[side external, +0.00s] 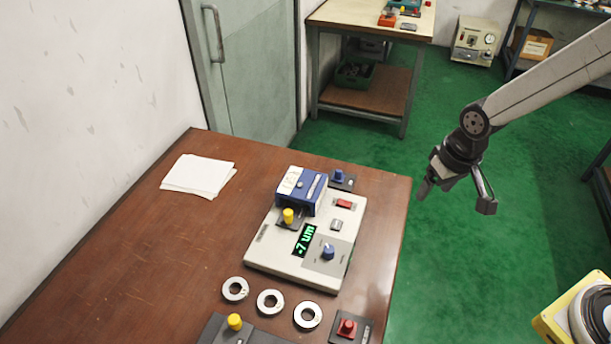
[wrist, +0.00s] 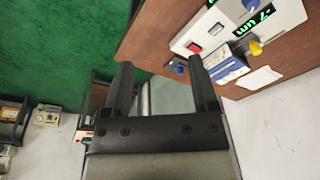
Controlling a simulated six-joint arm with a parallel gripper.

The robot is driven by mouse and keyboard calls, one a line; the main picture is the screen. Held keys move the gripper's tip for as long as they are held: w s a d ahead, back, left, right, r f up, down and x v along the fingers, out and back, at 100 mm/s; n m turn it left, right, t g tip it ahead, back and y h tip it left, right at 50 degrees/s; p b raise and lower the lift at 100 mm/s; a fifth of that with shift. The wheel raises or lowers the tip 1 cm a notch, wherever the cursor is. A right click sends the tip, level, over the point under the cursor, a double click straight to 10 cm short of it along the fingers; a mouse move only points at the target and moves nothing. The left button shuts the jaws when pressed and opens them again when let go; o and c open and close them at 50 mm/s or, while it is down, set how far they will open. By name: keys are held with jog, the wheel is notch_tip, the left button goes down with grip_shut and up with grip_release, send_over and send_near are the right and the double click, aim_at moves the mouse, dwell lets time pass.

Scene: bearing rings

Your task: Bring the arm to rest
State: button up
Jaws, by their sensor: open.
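My gripper (side external: 458,190) hangs in the air off the right edge of the brown table in the side external view, above the green floor. It is clear of the table and the measuring device. In the wrist view my gripper (wrist: 162,88) has its two dark fingers spread apart with nothing between them. The grey measuring device (side external: 284,252) stands on the table and its green display reads "-7 um". It also shows in the wrist view (wrist: 290,18), at the upper right.
Three bearing rings (side external: 269,301) lie in a row at the front of the brown table (side external: 130,255). Yellow, blue and red knobs stand around the device. White papers (side external: 198,174) lie at the back left. A workbench (side external: 372,20) stands behind. Open floor lies under my gripper.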

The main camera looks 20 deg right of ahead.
jog(key=s+d+r, duration=0.1)
jog(key=s+d, duration=0.4)
jog(key=shift+s+r+n+t, duration=0.25)
jog(key=shift+s+n+t, duration=0.05)
jog(key=shift+s, duration=0.05)
